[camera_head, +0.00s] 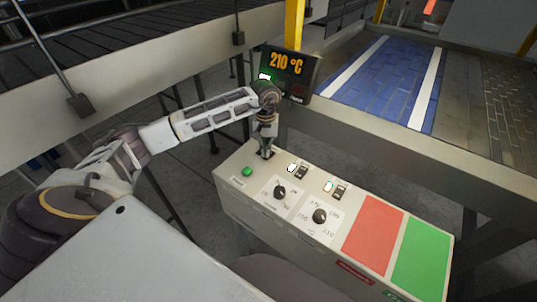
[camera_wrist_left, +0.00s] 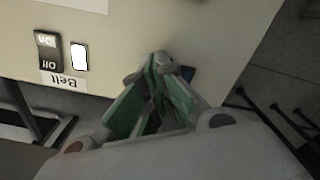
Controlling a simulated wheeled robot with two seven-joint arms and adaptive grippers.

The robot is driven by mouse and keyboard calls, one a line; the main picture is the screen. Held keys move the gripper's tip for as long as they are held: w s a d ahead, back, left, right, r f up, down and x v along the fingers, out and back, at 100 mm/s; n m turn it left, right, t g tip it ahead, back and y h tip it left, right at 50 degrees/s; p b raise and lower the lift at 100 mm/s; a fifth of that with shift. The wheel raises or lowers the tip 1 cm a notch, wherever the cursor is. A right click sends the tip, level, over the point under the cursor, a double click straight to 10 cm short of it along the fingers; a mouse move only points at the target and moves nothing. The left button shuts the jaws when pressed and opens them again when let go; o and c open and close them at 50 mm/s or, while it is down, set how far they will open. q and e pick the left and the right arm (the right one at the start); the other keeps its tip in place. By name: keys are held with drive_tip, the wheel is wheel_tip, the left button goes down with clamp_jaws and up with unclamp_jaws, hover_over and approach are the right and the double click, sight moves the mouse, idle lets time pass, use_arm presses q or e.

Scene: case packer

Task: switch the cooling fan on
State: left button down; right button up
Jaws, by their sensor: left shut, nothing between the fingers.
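My left gripper (camera_head: 266,153) is shut and empty, its tips down at the far left corner of the control box. In the left wrist view the closed fingers (camera_wrist_left: 160,62) are over the panel, beside a small dark part (camera_wrist_left: 188,73) that they mostly hide. I cannot tell whether they touch it, and no fan label is readable. A rocker switch labelled Belt (camera_wrist_left: 48,52), marked On and Off, has a lit white lamp (camera_wrist_left: 80,56) beside it. In the head view, two rocker switches (camera_head: 301,172) and (camera_head: 340,192) with lit lamps are right of the gripper. My right gripper is not in view.
The control box (camera_head: 228,197) also has a green button (camera_head: 247,171), two black knobs (camera_head: 280,191) and (camera_head: 320,215), and red (camera_head: 372,235) and green (camera_head: 422,257) pads. A display (camera_head: 287,65) reading 210 °C stands behind my arm. A blue conveyor (camera_head: 385,85) is behind right.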

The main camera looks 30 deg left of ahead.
use_arm(q)
drive_tip(key=shift+f+b, duration=0.95)
drive_tip(key=shift+f, duration=0.2)
idle(1.4)
drive_tip(key=shift+r+p, duration=0.3)
drive_tip(key=shift+r, duration=0.3)
drive_tip(key=shift+r+p, duration=1.2)
drive_tip(key=shift+r, duration=1.75)
drive_tip(key=shift+f, duration=0.1)
